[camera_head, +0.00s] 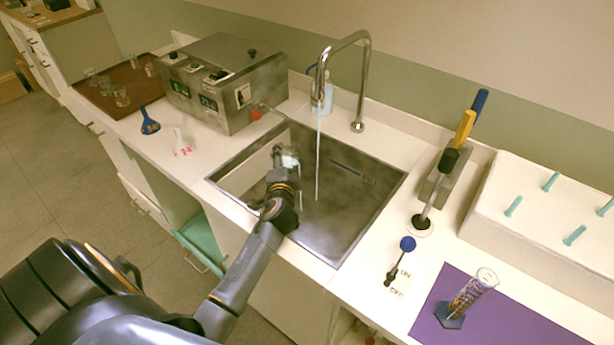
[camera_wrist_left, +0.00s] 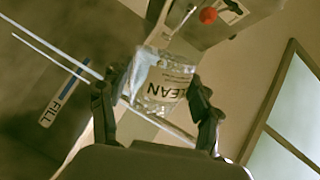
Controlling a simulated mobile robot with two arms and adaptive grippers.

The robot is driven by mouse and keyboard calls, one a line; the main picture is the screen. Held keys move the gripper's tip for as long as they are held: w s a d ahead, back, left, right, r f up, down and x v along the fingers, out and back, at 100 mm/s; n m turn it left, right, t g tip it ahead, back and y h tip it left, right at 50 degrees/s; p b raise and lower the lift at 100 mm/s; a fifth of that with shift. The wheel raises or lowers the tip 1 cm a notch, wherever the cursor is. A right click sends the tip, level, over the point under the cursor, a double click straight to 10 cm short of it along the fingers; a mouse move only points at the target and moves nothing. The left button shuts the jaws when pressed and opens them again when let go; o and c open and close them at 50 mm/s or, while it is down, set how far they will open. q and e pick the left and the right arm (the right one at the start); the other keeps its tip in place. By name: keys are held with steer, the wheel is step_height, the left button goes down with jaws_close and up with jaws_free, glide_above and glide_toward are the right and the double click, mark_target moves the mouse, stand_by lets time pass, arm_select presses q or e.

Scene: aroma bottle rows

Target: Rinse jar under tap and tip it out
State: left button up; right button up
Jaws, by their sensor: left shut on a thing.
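My left gripper (camera_head: 281,160) reaches over the steel sink (camera_head: 345,225) and is shut on a clear jar (camera_head: 290,157). In the left wrist view the jar (camera_wrist_left: 165,80) sits between the fingers, with the word CLEAN showing on or through it. The curved tap (camera_head: 367,70) stands behind the sink. A thin pale stream of water (camera_head: 318,150) falls from its spout into the basin, to the right of the jar and apart from it in the head view. Whether the jar holds water cannot be told. My right gripper is out of view.
A steel machine (camera_head: 225,85) with a red knob stands left of the sink. A blue-knobbed lever (camera_head: 407,244) is on the right counter. A purple mat (camera_head: 430,318) bears a cylinder of coloured beads (camera_head: 470,292). A brown tray (camera_head: 122,85) with glasses is far left.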

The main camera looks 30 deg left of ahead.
arm_select(q)
steer(key=shift+w+d+f, duration=0.1)
steer(key=shift+w+d+f+m+b, duration=0.25)
steer(key=shift+d+m+b, duration=0.15)
steer(key=shift+m+b, duration=0.25)
steer(key=shift+f+y, duration=0.15)
steer(key=shift+y, duration=0.15)
steer(key=shift+d+f+m+b, duration=0.2)
steer(key=shift+f+m+b, duration=0.05)
steer(key=shift+m+b, duration=0.25)
steer(key=shift+m, duration=0.25)
steer(key=shift+w+d+b, duration=0.1)
steer(key=shift+b, duration=0.25)
steer(key=shift+m, duration=0.4)
steer(key=shift+d+y, duration=0.1)
steer(key=shift+y, duration=0.2)
